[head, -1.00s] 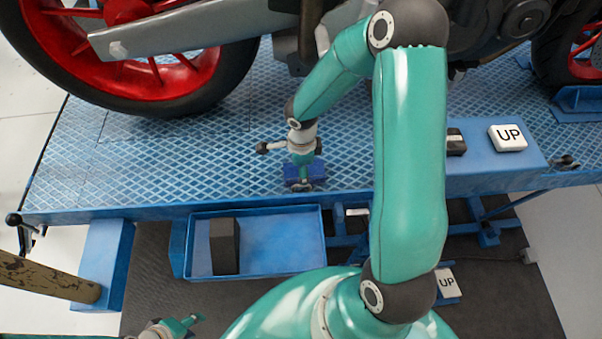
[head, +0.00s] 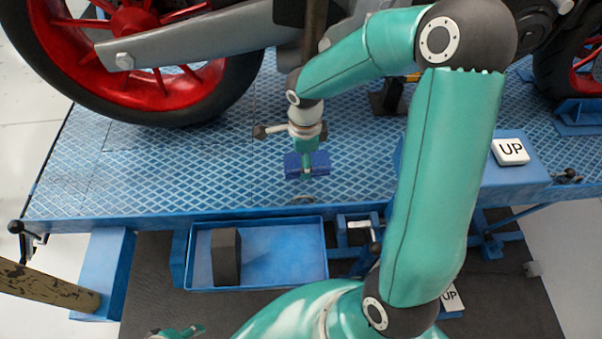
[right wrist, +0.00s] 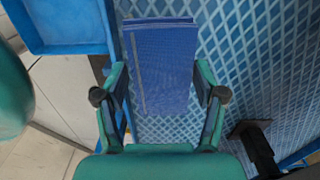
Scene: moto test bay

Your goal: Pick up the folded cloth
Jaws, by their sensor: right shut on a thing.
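The folded cloth (head: 318,160) is a small blue folded pad above the blue patterned lift deck in the head view. My right gripper (head: 307,168) is shut on it from above. In the right wrist view the cloth (right wrist: 165,60) sits between the two fingers of the right gripper (right wrist: 160,85), with the deck behind it. My left gripper (head: 178,331) shows only partly at the bottom left edge of the head view, away from the cloth; its jaws are too cut off to tell.
A motorcycle with red wheels (head: 150,55) stands on the deck (head: 215,165) behind the cloth. A blue tray (head: 290,250) with a dark block (head: 226,256) is below the deck's front edge. A white UP button (head: 510,152) is at the right. The deck left of the cloth is clear.

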